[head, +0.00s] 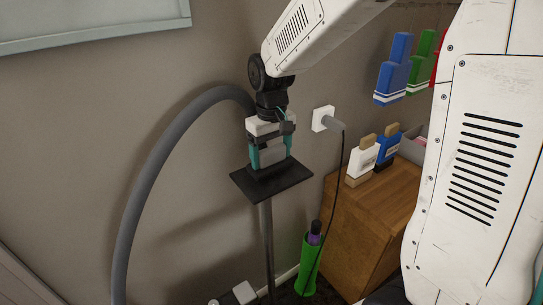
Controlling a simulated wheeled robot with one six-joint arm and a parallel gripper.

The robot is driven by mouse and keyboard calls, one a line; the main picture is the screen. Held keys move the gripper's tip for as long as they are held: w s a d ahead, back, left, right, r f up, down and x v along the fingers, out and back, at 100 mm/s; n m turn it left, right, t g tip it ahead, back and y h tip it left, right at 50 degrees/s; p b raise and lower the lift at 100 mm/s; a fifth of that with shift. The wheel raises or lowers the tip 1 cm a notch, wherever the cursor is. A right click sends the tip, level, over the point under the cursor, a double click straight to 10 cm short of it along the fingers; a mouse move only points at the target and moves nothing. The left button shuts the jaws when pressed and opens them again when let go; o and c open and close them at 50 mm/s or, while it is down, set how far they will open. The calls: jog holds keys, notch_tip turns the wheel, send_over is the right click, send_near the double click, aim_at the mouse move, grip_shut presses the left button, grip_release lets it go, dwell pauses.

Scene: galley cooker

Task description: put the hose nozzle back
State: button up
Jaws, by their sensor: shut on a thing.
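My gripper (271,160) points down just above a flat black plate on a thin metal post (267,230). Its teal fingers are shut on the hose nozzle, which is mostly hidden by the fingers and palm. A thick grey hose (143,180) rises from the lower left, arcs over and passes behind my wrist. The black plate (301,174) looks level, and a dark raised part (272,171) sits on it between the fingertips. I cannot tell whether the nozzle is seated there.
A wall plug (325,119) trails a black cord. A green holder (308,265) stands below. The wall is close behind the post.

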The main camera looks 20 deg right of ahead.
aim_at(272, 148)
jog(key=shift+f, duration=0.5)
jog(key=shift+f, duration=0.15)
jog(key=o, duration=1.3)
notch_tip(272, 148, up, 12)
jog(key=shift+r, duration=0.2)
jog(key=s+d, duration=0.1)
jog(key=s, duration=0.7)
jog(key=s+d+f+m, duration=0.1)
jog(key=s, duration=0.8)
jog(key=s+d+f+m+t, duration=0.1)
jog(key=s, duration=0.8)
